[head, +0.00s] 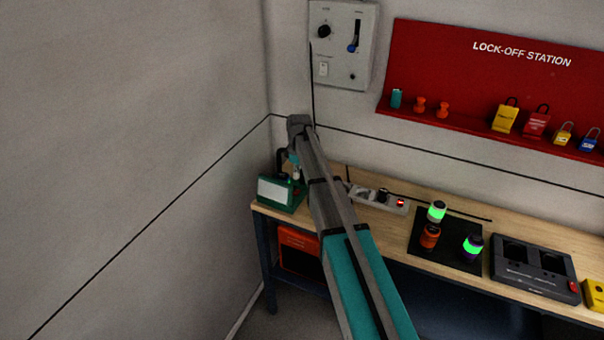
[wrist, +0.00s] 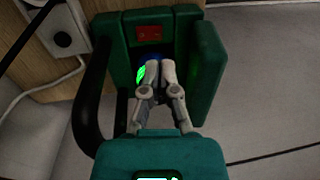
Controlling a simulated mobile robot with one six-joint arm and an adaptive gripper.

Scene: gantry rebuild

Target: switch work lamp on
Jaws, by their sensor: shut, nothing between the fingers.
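The work lamp (head: 281,196) is a green box with a pale front panel, on the left end of the bench in the head view. In the wrist view the green lamp housing (wrist: 208,68) fills the middle, with a black curved handle at its left and a red patch (wrist: 148,33) on it. My gripper (wrist: 160,68) is shut and empty, its fingertips over a recess between the green parts. A blue bit and a bright green glow (wrist: 141,75) show beside the fingertips. Whether they touch is unclear. In the head view my arm partly hides the gripper.
A power strip (head: 379,199) lies right of the lamp, with a dark mat (head: 428,258) bearing glowing-topped items beyond. A charger (head: 534,270) stands farther right. A control box (head: 342,45) and red lock-off board (head: 480,75) hang on the wall. The left wall is close to the lamp.

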